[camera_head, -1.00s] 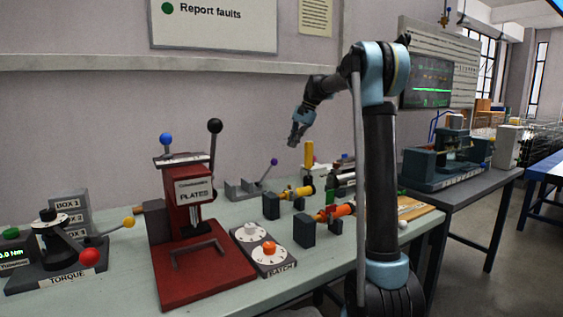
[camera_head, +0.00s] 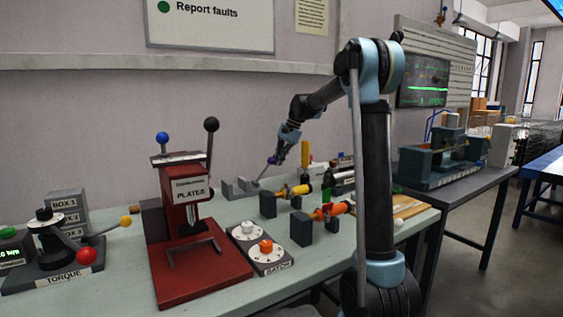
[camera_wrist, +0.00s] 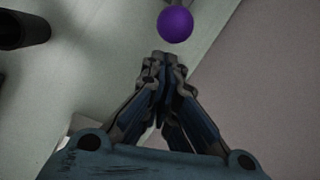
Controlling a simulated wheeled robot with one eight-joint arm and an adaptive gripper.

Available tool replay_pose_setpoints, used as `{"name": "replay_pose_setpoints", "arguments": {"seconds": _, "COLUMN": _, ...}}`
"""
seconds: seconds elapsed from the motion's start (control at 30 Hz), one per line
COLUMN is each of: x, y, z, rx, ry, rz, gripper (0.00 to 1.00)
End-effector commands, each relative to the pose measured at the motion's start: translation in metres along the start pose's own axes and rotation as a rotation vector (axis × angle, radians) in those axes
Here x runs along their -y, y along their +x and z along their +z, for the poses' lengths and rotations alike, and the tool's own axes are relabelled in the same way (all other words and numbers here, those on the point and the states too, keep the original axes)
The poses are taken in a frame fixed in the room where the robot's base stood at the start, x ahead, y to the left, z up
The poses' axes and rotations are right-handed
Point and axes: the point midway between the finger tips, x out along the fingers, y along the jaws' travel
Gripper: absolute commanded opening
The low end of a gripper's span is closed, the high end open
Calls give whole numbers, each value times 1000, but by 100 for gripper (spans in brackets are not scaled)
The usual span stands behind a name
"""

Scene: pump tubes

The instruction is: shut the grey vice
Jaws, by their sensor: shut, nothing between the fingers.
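The grey vice (camera_head: 229,190) stands at the back of the bench near the wall, with a gap showing between its upright blocks. Its lever slants up to the right and ends in a purple ball (camera_head: 272,160). The ball also shows in the wrist view (camera_wrist: 175,24), just beyond my fingertips. My gripper (camera_head: 277,157) is shut and empty, pointing down right beside the ball. The wrist view shows its fingertips (camera_wrist: 163,62) together, with a small gap to the ball in the picture. Whether they touch cannot be told from the head view.
A red press (camera_head: 200,262) stands left of the vice. Pump parts with yellow (camera_head: 300,190) and orange (camera_head: 329,211) pieces stand in front and to the right. A yellow upright post (camera_head: 305,153) is close on the right. A dark cylinder (camera_wrist: 22,30) shows in the wrist view.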

Motion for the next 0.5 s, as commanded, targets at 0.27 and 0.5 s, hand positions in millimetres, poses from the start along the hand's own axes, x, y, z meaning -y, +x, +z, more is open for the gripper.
{"name": "replay_pose_setpoints", "arguments": {"seconds": 0.27, "x": 0, "y": -4, "z": 9, "rx": 0, "ry": 1, "rz": 0, "gripper": 0}}
{"name": "replay_pose_setpoints", "arguments": {"seconds": 0.5, "x": 2, "y": -3, "z": 11, "rx": 0, "ry": 1, "rz": 0, "gripper": 0}}
